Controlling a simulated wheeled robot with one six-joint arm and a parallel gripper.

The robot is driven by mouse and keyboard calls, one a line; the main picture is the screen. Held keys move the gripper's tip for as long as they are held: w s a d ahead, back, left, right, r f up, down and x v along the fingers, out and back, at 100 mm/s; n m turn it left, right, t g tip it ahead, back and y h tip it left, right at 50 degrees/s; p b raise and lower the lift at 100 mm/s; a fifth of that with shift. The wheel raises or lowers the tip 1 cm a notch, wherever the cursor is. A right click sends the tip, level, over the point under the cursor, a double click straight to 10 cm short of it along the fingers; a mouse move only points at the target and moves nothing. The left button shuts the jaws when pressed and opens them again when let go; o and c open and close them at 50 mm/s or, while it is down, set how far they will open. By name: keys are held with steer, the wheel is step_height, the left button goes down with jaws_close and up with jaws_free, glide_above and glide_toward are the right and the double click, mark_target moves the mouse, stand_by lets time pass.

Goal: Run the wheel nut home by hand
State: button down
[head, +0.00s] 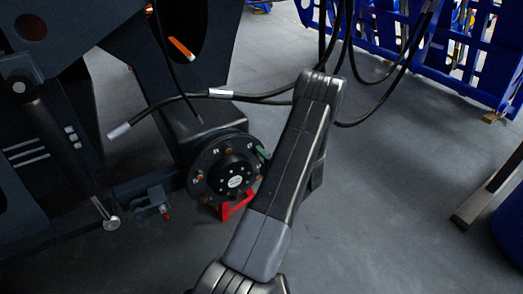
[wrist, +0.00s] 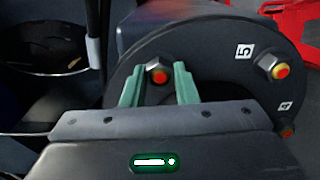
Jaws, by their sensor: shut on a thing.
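The dark round wheel hub (head: 212,168) is on the harvester chassis, with several studs and nuts around its flange. In the wrist view its flange (wrist: 215,58) fills the upper middle. The wheel nut (wrist: 157,71), with a red-orange tip at its centre, sits between the green fingers of my gripper (wrist: 159,82), one on each side. My gripper is shut on it at the flange. In the head view only a bit of green finger (head: 262,153) shows at the hub's right edge; my arm hides the rest. How far the nut is threaded on cannot be told.
Another nut (wrist: 273,66) with a yellow and red tip sits beside the label 5, and one more (wrist: 286,131) is near the label 4. A red stand (head: 236,206) is under the hub. Black hoses (head: 255,97) hang above it. The floor on the right is mostly clear.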

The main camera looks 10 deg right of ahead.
steer(key=c, duration=1.1)
jaws_free()
steer(key=shift+o, duration=0.2)
steer(key=shift+c, duration=0.4)
steer(key=shift+c, duration=0.7)
